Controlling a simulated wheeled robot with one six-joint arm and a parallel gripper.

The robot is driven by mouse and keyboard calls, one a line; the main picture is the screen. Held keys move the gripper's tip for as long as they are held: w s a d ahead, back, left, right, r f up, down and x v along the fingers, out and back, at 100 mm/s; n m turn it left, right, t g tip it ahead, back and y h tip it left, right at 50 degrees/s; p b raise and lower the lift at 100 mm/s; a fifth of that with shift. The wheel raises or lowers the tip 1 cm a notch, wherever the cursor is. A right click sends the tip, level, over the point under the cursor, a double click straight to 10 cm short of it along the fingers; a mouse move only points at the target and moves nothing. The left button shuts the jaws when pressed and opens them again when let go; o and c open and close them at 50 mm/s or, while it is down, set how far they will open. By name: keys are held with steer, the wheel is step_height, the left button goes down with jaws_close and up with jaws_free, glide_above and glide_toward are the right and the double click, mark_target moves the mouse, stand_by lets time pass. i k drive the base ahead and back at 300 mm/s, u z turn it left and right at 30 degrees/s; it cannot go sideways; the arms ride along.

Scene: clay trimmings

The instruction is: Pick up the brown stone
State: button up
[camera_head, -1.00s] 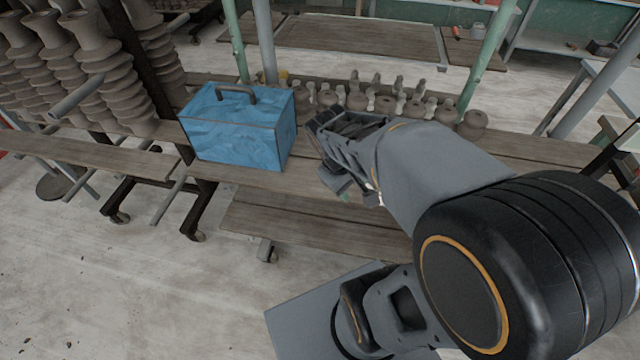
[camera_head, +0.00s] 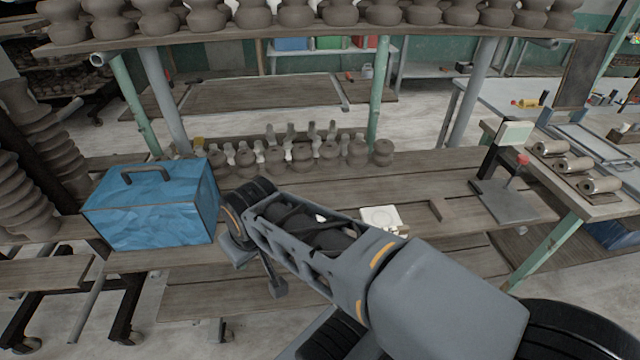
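I cannot make out a brown stone for certain in this view; my arm covers part of the wooden bench (camera_head: 440,180) and could hide it. My gripper (camera_head: 252,243) is over the front of the bench, just right of the blue box (camera_head: 150,215). It is seen from behind and the side, and its fingertips are not clear. I cannot tell whether it is open or shut, and I see nothing held in it.
Brown-grey clay pieces (camera_head: 330,150) line the back of the bench. A white square item (camera_head: 381,218) lies right of my arm. A stand with a grey base (camera_head: 512,203) is farther right. A shelf of clay pots (camera_head: 296,13) hangs above. The bench between is mostly bare.

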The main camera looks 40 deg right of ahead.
mark_target(442, 210)
steer(key=z, duration=2.55)
steer(key=k, duration=0.55)
steer(key=z, duration=0.25)
steer(key=i, duration=1.05)
steer(key=u, duration=0.75)
